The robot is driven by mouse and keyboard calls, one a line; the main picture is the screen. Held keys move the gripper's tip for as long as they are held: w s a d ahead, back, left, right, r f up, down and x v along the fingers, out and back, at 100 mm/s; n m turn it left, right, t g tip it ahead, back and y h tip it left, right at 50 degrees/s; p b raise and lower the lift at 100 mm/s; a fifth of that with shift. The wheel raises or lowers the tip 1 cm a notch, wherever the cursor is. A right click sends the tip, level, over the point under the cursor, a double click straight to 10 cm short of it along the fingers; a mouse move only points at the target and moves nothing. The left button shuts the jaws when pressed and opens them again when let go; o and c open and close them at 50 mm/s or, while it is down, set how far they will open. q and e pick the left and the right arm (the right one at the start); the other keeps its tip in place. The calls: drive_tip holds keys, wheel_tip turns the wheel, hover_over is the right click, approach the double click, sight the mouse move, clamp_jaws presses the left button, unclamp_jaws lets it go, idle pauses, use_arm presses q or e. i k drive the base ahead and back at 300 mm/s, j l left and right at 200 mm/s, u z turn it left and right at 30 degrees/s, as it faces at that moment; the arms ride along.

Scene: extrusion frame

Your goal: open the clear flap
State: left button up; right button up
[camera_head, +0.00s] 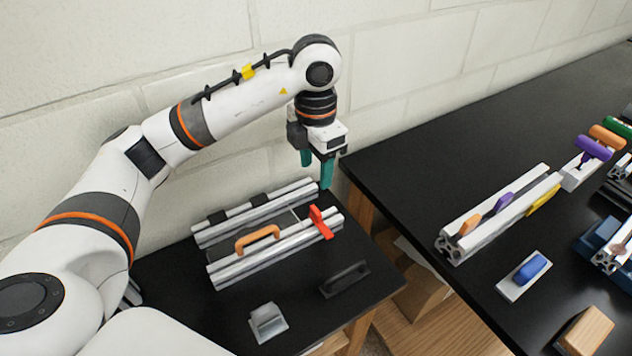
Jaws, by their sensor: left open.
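An aluminium extrusion frame (228,272) lies on the small black table at the left, with two parallel silver rails. An orange handle (258,238) and a red piece (320,222) sit on its nearer rail. The clear flap itself cannot be made out; its see-through panel does not show plainly. My left gripper (317,173) points down with teal fingers apart and empty. It appears over the far right end of the frame, above and behind the red piece. I cannot tell its exact height. My right gripper is out of view.
A grey block (267,323) and a dark handled piece (344,279) lie in front of the frame. A longer black table (400,165) at the right holds another extrusion frame (470,240), a blue-handled plate (529,269) and a wooden block (585,332). A block wall stands close behind.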

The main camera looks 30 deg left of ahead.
sight(274, 228)
drive_tip(key=k+l, duration=0.5)
drive_tip(key=k, duration=0.2)
drive_tip(key=k+l, duration=0.5)
drive_tip(key=k, duration=0.15)
